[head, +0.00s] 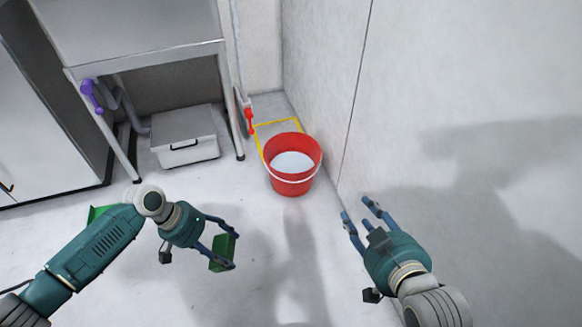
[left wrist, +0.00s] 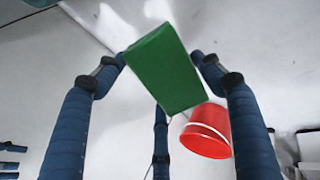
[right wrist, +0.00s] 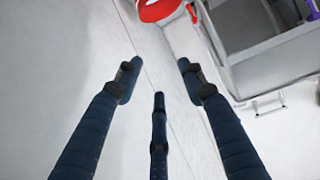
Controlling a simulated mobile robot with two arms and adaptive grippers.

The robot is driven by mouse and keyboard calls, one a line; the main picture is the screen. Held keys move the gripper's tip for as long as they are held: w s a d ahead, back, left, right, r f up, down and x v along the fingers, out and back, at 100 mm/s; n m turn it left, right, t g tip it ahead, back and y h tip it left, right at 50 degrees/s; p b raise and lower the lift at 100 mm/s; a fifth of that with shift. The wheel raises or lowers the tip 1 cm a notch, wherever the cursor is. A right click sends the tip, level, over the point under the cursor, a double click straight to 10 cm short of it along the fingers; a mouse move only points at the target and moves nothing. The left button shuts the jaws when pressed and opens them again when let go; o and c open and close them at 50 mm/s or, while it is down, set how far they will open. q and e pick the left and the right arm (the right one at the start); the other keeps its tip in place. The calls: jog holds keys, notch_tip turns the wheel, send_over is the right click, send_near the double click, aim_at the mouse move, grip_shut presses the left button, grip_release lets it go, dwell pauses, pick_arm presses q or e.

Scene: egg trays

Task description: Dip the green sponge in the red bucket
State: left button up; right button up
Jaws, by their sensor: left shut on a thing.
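The green sponge (head: 222,252) is a block held in my left gripper (head: 229,251), in the air to the lower left of the bucket. In the left wrist view the sponge (left wrist: 166,68) sits tilted between the fingers. The red bucket (head: 292,184) stands upright on the floor near the right wall, with whitish liquid inside and a white handle hanging in front. It also shows behind the sponge in the left wrist view (left wrist: 206,133) and at the top of the right wrist view (right wrist: 158,10). My right gripper (head: 361,212) is open and empty, to the lower right of the bucket.
A grey sink table (head: 140,55) with a white box (head: 185,140) beneath stands at upper left. A red-handled tool (head: 249,115) leans by its leg, and yellow tape (head: 270,126) marks the floor behind the bucket. The wall (head: 450,110) bounds the right side.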

aim_at(225, 255)
pick_arm(q)
jog(key=shift+f+b, duration=0.3)
jog(key=shift+f, duration=1)
jog(key=shift+f+b, duration=0.6)
jog(key=shift+f, duration=0.45)
jog(key=shift+f+b, duration=1.35)
jog(key=shift+f, duration=0.7)
pick_arm(e)
notch_tip(225, 255, up, 24)
jog(key=a+t+y, duration=0.3)
jog(key=t+y, duration=0.1)
jog(key=t, duration=0.8)
jog(key=shift+s+f+n, duration=0.15)
jog(key=shift+f+n, duration=0.05)
jog(key=shift+n, duration=0.1)
pick_arm(q)
jog(key=shift+r, duration=0.1)
